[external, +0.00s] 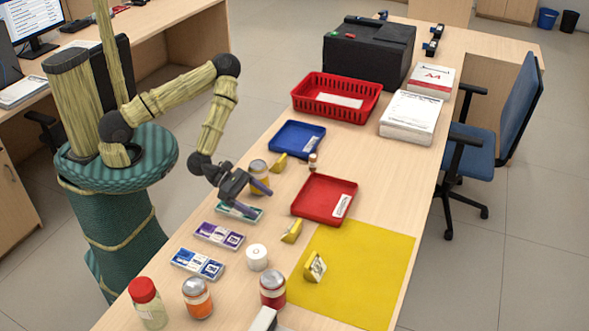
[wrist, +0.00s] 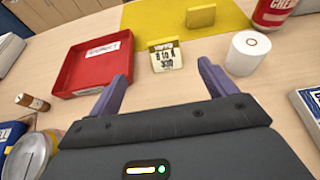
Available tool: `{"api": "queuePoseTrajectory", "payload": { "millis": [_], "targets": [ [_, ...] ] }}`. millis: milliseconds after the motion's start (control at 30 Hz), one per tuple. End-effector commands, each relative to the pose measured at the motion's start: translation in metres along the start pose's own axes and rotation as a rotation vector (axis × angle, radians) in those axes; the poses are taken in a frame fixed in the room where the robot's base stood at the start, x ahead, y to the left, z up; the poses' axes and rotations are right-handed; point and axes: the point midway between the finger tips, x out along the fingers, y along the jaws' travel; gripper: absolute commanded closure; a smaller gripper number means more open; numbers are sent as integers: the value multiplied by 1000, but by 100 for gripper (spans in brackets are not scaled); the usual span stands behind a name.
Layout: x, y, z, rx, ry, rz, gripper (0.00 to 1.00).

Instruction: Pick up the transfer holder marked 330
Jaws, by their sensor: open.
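A small yellow holder (wrist: 166,55) stands in the wrist view just beyond my fingertips, with a white label facing me. Its label seems to read "B to A" over a number like 300 or 330; the digits are too small to be sure. It also shows in the external view (external: 291,232), beside the red tray. A second yellow holder (external: 315,267) stands on the yellow mat; its side in the wrist view (wrist: 200,16) is plain. A third (external: 279,163) is by the blue tray, its marking unreadable. My gripper (external: 262,203) is open and empty above the counter, its fingers (wrist: 163,73) apart.
The red tray (wrist: 70,78) is left of the labelled holder, and a white paper roll (wrist: 246,52) is to its right. A small brown bottle (wrist: 32,102) and a lidded jar (wrist: 28,160) are at left. The yellow mat (external: 375,250) has bare room.

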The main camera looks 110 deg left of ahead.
Motion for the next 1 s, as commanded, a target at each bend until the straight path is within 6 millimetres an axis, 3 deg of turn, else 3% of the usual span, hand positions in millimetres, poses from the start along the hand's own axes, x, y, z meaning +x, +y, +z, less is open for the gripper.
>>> {"api": "queuePoseTrajectory", "payload": {
  "millis": [900, 1000],
  "targets": [
    [31, -2, -5, 2, -1, -1, 16],
    [48, -3, -2, -1, 1, -2, 16]
  ]
}}
